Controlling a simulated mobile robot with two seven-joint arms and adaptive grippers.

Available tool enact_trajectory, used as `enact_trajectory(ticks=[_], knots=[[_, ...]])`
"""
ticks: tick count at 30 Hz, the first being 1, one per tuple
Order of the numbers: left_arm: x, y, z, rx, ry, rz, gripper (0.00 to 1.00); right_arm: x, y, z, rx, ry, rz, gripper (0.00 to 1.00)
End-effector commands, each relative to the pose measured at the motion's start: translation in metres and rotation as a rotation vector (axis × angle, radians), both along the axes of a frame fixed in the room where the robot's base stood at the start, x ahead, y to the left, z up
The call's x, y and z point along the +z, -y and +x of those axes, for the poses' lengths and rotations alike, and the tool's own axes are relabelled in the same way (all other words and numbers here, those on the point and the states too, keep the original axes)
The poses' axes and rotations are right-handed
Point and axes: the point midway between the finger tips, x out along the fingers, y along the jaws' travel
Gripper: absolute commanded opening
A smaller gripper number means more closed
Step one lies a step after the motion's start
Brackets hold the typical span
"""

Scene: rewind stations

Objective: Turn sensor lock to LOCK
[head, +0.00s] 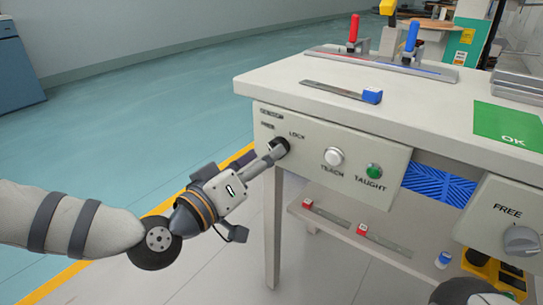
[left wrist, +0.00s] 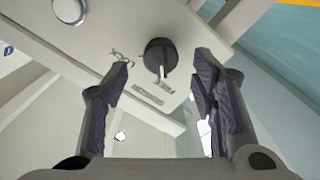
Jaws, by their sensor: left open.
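The sensor lock is a black round knob (head: 281,146) on the front panel (head: 315,176) of the grey bench, beside the word LOCK. In the left wrist view the knob (left wrist: 159,54) shows a pale pointer mark aimed at a small label below it, away from LOCK (left wrist: 122,58). That label is hard to read. My left gripper (head: 263,157) reaches the panel from the left with its tips near the knob. In the left wrist view its jaws (left wrist: 160,80) are open, one on each side of the knob, with gaps visible.
The white TEACH button (head: 333,157) and green TAUGHT button (head: 374,171) sit right of the knob. A FREE knob (head: 521,240) is on a lower right panel. A shelf (head: 340,226) lies under the bench. The floor left of the bench is clear.

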Motion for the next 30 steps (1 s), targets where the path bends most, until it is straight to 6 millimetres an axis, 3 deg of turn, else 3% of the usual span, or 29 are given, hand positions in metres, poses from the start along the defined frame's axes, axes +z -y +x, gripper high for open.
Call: enact_trajectory(ticks=[6,15,21,30], knots=[[-0.002,0.019,0.025,0.0,-0.004,-0.001,0.53,-0.006,-0.001,-0.002,0.001,-0.01,0.001,0.39],[-0.001,0.021,0.029,0.0,-0.003,0.0,0.53,-0.006,-0.001,-0.003,0.001,-0.01,0.001,0.39],[-0.001,0.021,0.028,0.0,-0.003,0.0,0.07,-0.006,-0.001,-0.003,0.001,-0.01,0.001,0.39],[0.0,0.021,0.028,-0.002,0.009,0.017,0.04,-0.004,-0.001,-0.002,0.001,-0.007,0.001,0.39]])
